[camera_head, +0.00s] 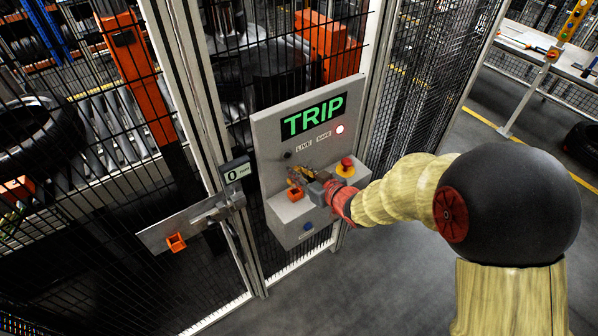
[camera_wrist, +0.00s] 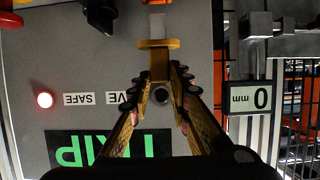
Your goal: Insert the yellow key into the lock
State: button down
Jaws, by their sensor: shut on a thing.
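The yellow key (camera_wrist: 158,66) is pinched between the fingertips of my gripper (camera_wrist: 160,78) in the wrist view. Its yellow crosspiece lies just past the fingertips, and a grey part runs from it to the top edge. An orange piece (camera_wrist: 156,2) shows at that edge; I cannot tell whether the grey part touches it. In the head view, my gripper (camera_head: 304,179) is at the grey panel, just above an orange block (camera_head: 295,195) on its ledge. The key is hard to make out there. I cannot tell for sure whether this orange block is the lock.
The grey panel (camera_head: 268,130) shows a green TRIP sign (camera_head: 312,116), a lit SAFE lamp (camera_head: 339,129) and a red stop button (camera_head: 347,163). Left of it is a gate bar (camera_head: 200,215) with an orange piece (camera_head: 176,243). Mesh fencing surrounds the panel.

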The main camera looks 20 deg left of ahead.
jog(key=shift+f+b, duration=2)
jog(key=shift+f, duration=0.6)
jog(key=c, duration=1.6)
grip_release()
